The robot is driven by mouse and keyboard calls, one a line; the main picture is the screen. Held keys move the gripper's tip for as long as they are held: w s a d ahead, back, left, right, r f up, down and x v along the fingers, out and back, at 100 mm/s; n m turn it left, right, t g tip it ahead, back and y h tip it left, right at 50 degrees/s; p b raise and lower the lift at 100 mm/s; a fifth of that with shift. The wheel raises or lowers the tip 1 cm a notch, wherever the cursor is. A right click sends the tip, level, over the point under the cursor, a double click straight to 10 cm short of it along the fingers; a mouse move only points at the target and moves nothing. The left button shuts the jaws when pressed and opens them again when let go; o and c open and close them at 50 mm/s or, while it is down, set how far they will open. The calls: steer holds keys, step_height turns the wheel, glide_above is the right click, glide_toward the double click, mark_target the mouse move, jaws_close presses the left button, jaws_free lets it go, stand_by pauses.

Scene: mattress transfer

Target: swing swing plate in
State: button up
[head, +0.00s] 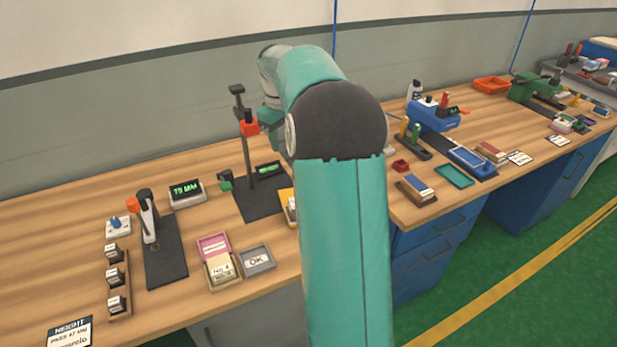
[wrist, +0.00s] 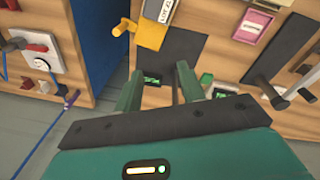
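A yellow plate with a knobbed arm (wrist: 150,34) lies beside a dark base (wrist: 185,45) in the wrist view; I cannot be sure it is the swing plate. In the head view a yellow edge (head: 288,197) shows beside the black stand base (head: 258,205), mostly hidden by my arm. The stand has a tall post with a red-orange block (head: 249,124) and a small green part (head: 226,180) at its left. My gripper (wrist: 160,88) is open and empty, with its two green fingers apart below the yellow plate in the wrist picture. My gripper is hidden in the head view.
A lever device (head: 165,250), a display box (head: 187,194), a pink tray (head: 213,243) and a grey OK tray (head: 257,260) stand on the left bench. A blue device (head: 432,115) and a teal tray (head: 454,176) are on the right bench. Bare wood shows at far left.

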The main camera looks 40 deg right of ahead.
steer(key=s+d+f+y, duration=0.1)
steer(key=d+f, duration=0.7)
steer(key=d, duration=0.4)
steer(key=shift+g, duration=0.4)
steer(key=f, duration=1.3)
steer(key=shift+a+f, duration=0.15)
steer(key=shift+a, duration=0.05)
jaws_close()
